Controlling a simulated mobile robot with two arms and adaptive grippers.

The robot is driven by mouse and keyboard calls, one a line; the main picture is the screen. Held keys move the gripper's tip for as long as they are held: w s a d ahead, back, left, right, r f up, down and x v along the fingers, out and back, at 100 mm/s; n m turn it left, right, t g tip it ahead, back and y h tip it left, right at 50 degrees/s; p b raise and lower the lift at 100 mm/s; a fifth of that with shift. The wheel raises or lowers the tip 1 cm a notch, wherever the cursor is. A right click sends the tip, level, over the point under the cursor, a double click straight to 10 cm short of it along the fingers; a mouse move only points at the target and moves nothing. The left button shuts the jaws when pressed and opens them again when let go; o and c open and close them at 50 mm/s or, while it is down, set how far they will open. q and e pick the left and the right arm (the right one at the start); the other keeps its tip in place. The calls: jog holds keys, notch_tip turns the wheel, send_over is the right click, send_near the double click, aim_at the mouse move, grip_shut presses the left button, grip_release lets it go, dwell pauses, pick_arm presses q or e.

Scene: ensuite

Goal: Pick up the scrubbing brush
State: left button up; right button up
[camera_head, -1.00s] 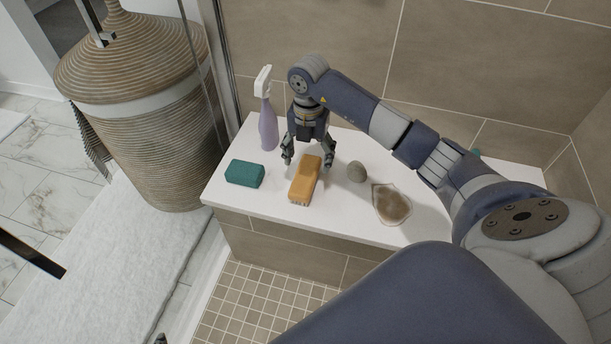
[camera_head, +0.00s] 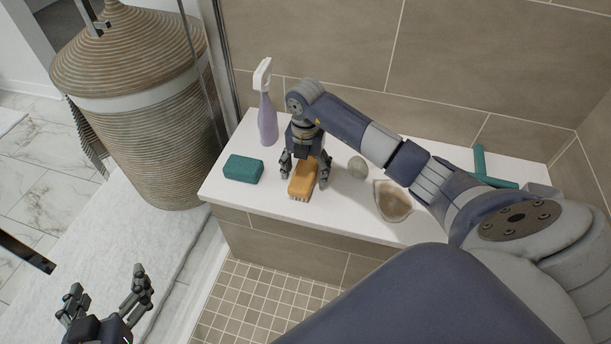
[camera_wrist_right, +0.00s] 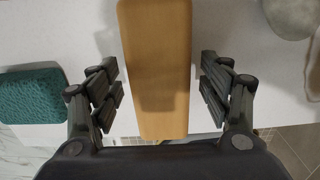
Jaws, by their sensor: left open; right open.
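The scrubbing brush (camera_head: 303,182) has an orange-tan wooden back and pale bristles beneath. It lies on the white bench top (camera_head: 258,210). My right gripper (camera_head: 304,182) is low over the brush, open, with one finger on each side of it. In the right wrist view the brush (camera_wrist_right: 157,70) runs between the open fingers (camera_wrist_right: 160,92), with a gap on both sides. My left gripper (camera_head: 108,290) is open and empty at the lower left, above the floor, away from the bench.
A green sponge (camera_head: 243,169) lies left of the brush and a purple spray bottle (camera_head: 267,108) stands behind it. A grey stone (camera_head: 358,167), a shell-like dish (camera_head: 393,201) and a teal squeegee (camera_head: 480,164) are to the right. A wicker hamper (camera_head: 140,120) stands left.

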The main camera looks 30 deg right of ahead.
aim_at(304, 171)
jog(key=shift+f, duration=0.25)
pick_arm(q)
jog(key=shift+w+d+r, duration=0.1)
jog(key=shift+w+r, duration=0.1)
jog(key=shift+r, duration=0.2)
pick_arm(e)
jog(key=c, duration=1.2)
jog(key=shift+r, duration=0.1)
jog(key=shift+c, duration=0.2)
